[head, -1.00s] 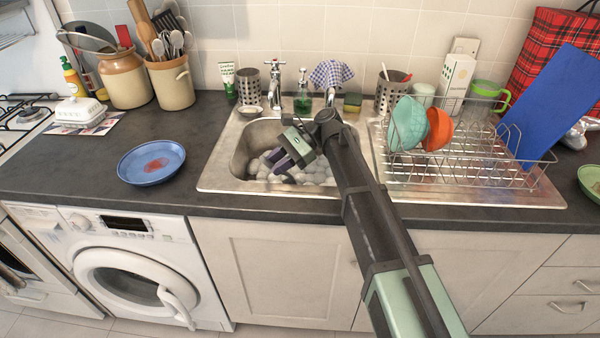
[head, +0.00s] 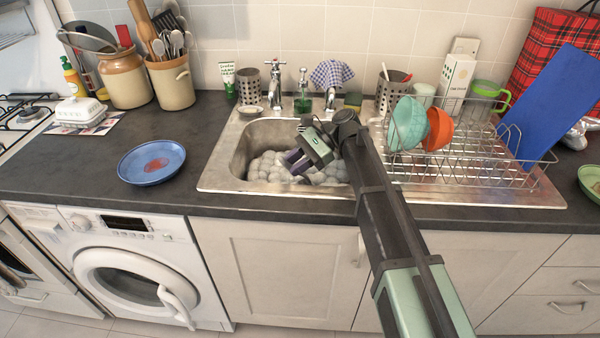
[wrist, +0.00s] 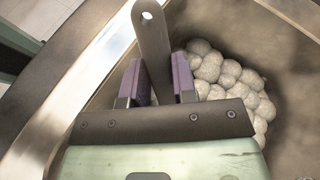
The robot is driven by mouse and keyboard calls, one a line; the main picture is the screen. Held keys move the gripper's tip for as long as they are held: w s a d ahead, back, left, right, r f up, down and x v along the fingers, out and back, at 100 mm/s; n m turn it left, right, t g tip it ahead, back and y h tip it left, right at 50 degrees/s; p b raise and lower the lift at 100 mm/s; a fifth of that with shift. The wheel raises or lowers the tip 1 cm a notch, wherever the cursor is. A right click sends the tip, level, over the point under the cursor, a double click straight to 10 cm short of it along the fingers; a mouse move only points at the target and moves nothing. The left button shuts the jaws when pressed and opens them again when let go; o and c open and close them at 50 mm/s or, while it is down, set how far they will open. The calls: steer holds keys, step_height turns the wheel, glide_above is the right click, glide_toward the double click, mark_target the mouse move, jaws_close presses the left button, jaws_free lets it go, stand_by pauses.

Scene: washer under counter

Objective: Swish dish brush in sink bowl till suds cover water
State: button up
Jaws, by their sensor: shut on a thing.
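The sink bowl (head: 238,156) is steel and set in the dark worktop. White-grey suds (head: 268,166) lie in clumps over much of the bowl in the head view; no open water is clearly visible there. My gripper (head: 296,161) is low over the bowl, right of its middle, pointing down into it. In the wrist view my gripper (wrist: 158,82) has its purple pads on both sides of the dish brush's grey handle (wrist: 153,42), which has a hole at its end. The brush head is hidden. Suds (wrist: 228,78) show right of the handle.
A dish rack (head: 470,165) with bowls (head: 409,122) stands right of the sink. Taps (head: 276,85), a green soap bottle (head: 302,98) and a cutlery holder (head: 247,86) stand behind it.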

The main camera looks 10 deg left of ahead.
steer(key=s+a, duration=0.1)
steer(key=a, duration=0.8)
steer(key=shift+s+a, duration=0.15)
steer(key=shift+a, duration=0.2)
step_height(320, 180, up, 17)
steer(key=p, duration=1.7)
step_height(320, 180, up, 5)
steer(key=p, duration=0.5)
steer(key=shift+f, duration=0.1)
stand_by(0.4)
